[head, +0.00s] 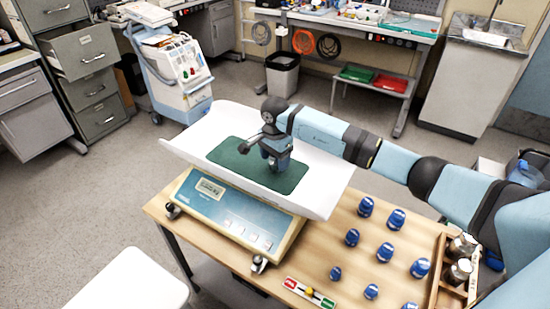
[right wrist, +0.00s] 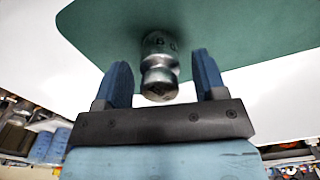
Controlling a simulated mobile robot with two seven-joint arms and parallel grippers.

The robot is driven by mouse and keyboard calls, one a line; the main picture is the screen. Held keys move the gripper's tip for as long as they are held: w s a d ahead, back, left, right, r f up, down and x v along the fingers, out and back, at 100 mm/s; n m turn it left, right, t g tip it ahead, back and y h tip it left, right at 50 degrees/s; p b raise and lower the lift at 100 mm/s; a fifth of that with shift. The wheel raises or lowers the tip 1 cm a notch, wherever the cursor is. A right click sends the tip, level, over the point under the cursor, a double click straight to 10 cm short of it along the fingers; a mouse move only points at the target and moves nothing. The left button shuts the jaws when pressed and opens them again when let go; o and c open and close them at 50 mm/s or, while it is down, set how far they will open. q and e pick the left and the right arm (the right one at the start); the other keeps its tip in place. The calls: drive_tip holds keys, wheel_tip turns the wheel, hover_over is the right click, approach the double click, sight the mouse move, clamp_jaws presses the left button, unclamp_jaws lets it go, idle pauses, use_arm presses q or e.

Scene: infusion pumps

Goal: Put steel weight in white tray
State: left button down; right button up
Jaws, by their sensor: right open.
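A steel weight (right wrist: 160,68) with a knobbed end is in the right wrist view, against the green mat (right wrist: 250,35). My right gripper (right wrist: 160,75) is open, its two blue fingers on either side of the weight with a gap at each side. In the head view the right gripper (head: 275,162) points down over the green mat (head: 230,155) in the white tray (head: 325,180), on top of the scale; the weight there cannot be made out behind it. Two more steel weights (head: 462,246) (head: 458,271) stand in a wooden box at the right. My left gripper is not in view.
The scale (head: 225,215) stands on the wooden table (head: 320,245). Several blue pieces (head: 385,252) stand on the table between scale and wooden box (head: 440,265). A red, yellow and green strip (head: 308,292) lies at the front edge.

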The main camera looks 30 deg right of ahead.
wheel_tip(320, 180, up, 12)
drive_tip(key=shift+b, duration=0.35)
idle(0.5)
